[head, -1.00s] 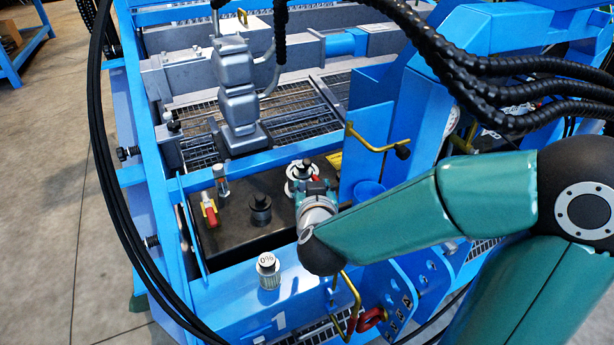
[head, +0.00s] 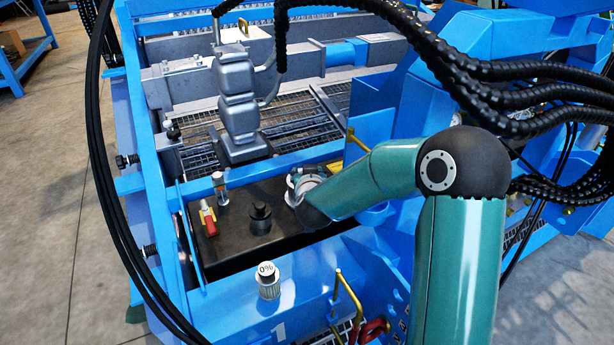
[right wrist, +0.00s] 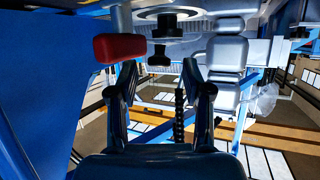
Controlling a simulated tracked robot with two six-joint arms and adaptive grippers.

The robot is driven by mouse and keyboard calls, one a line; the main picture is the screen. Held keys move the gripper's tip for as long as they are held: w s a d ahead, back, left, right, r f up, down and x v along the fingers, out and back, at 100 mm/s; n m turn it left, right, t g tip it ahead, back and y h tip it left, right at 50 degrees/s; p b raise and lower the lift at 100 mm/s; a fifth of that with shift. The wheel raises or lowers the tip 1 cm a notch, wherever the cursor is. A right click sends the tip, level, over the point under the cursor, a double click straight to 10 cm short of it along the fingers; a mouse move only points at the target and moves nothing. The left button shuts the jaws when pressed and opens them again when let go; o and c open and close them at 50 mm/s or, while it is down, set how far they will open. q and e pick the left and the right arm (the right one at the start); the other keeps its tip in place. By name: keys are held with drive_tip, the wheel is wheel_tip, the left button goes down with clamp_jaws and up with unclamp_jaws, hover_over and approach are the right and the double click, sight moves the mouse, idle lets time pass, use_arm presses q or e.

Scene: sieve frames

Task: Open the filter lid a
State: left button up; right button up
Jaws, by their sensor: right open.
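A black tank top (head: 232,240) sits inside the blue frame in the head view. A pale round fitting (head: 292,180), possibly the filter lid, is on it, mostly covered by my right wrist. In the right wrist view a pale round plate with a dark knob (right wrist: 166,22) is at the top, beyond the fingertips; I cannot tell if it is the lid. My left gripper is not in view.
A black cap (head: 260,214) and a red-handled valve (head: 208,220) stand on the tank. A filter cartridge marked 0% (head: 268,281) stands on the blue front beam (head: 310,290). A red handle (right wrist: 119,47) is close to the left finger. Black hoses (head: 520,95) hang at the right.

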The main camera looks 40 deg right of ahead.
drive_tip(key=shift+w+d+f, duration=0.25)
drive_tip(key=shift+w+d, duration=0.1)
drive_tip(key=shift+w, duration=0.05)
clamp_jaws()
